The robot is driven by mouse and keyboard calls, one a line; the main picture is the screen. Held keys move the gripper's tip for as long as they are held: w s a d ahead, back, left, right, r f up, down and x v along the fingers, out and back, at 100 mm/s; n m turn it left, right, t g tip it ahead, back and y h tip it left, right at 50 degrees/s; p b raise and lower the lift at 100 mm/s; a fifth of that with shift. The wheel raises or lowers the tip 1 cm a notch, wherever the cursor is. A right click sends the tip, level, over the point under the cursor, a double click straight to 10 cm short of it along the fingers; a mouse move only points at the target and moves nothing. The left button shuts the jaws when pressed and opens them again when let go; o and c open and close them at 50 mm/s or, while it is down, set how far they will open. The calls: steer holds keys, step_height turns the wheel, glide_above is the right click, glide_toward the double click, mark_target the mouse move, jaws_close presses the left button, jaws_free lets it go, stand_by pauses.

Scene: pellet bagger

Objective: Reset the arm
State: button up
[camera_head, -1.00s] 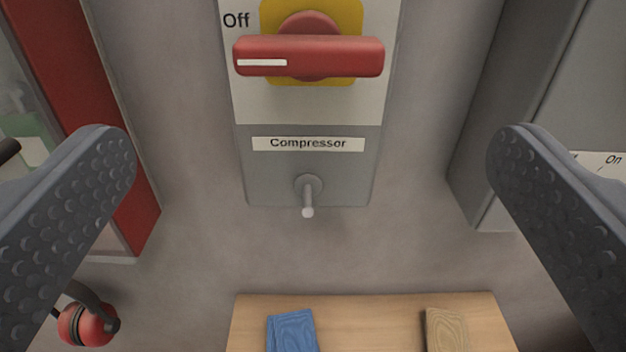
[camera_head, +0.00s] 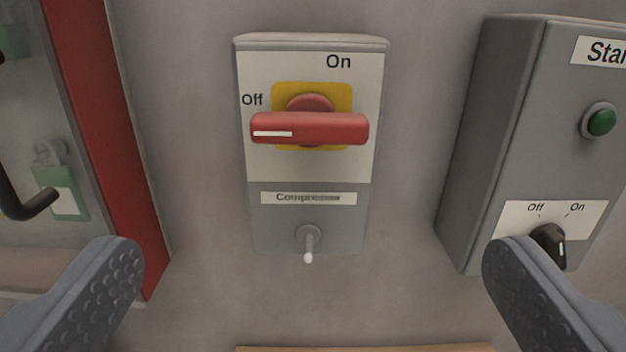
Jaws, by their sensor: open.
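My gripper (camera_head: 312,265) is open and empty, with one dark, studded finger at the lower left and one at the lower right. Between and beyond them, on the wall, is the grey Compressor switch box (camera_head: 262,225). Its red rotary handle (camera_head: 325,128) lies horizontal, with its white mark toward Off. A small metal toggle (camera_head: 308,240) sticks out below the Compressor label. The fingers appear clear of the box and handle.
At right is a grey box (camera_head: 465,170) with a green button (camera_head: 601,122) and a black Off/On knob (camera_head: 549,243), its mark near vertical. A wooden surface (camera_head: 370,349) edges in at the bottom.

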steer(key=s+r+g+b, duration=0.1)
steer(key=s+r, duration=0.8)
steer(key=s, duration=0.3)
steer(key=s+r+g, duration=0.1)
steer(key=s+r, duration=0.9)
steer(key=s, duration=0.2)
steer(key=shift+a+g+b, duration=0.2)
steer(key=shift+g+b, duration=0.1)
steer(key=shift+b, duration=0.1)
steer(key=shift+r, duration=0.1)
steer(key=shift+c, duration=0.4)
